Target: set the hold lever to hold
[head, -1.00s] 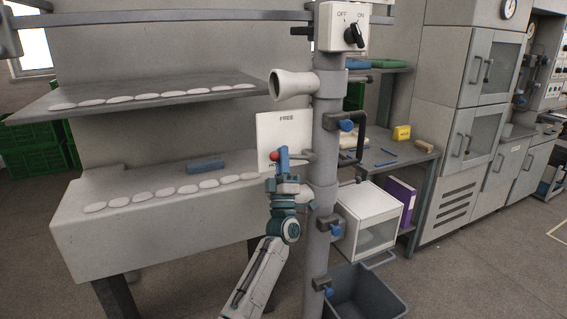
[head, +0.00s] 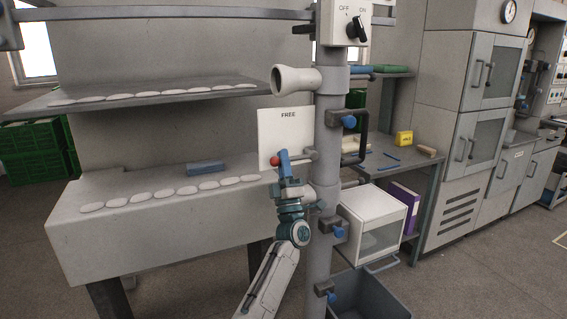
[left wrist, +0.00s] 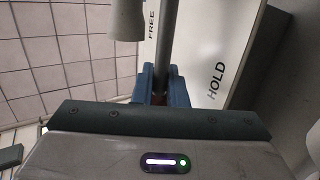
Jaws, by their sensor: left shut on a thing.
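The hold lever, a grey rod with a red knob (head: 275,161), sticks out leftward from the grey post (head: 328,170). Its rod dips slightly toward the knob. It lies in front of a white plate (head: 284,132) that reads FREE at the top. In the left wrist view the plate (left wrist: 195,60) also reads HOLD, and the lever's rod (left wrist: 169,35) runs down between my fingers. My left gripper (head: 284,162) is shut on the lever near the knob, its arm coming from below. The gripper covers the plate's lower part in the head view. My right gripper is out of view.
A switch box (head: 342,24) and a pale cone (head: 296,80) sit higher on the post. A black handle loop (head: 362,135) and several blue-knobbed clamps are on it. A grey bin (head: 370,295) stands at its foot. Shelves with white pads lie left.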

